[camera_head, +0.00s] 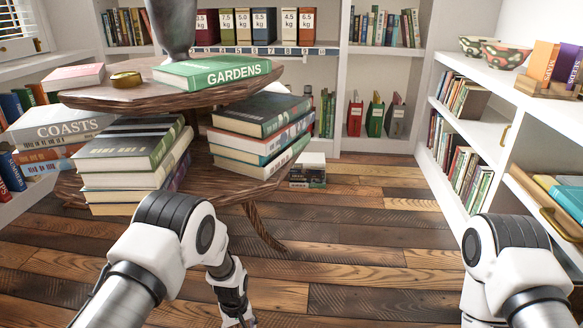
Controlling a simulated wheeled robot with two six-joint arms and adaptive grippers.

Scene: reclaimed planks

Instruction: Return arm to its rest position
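My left arm comes in from the lower left, bends at a joint in front of the round table, and runs down to the bottom edge. Its wrist end is cut off there, and I see no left fingertips. My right arm shows only as a bent joint and link at the lower right, beside the white shelf unit. My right gripper is outside the picture. I can make out nothing held by either arm.
A two-tier round wooden table (140,97) holds a green GARDENS book (212,72), a vase (174,25) and book stacks (262,112). A white shelf unit (480,128) stands right. A small book stack (308,170) lies on the floor. Plank floor (370,240) between is clear.

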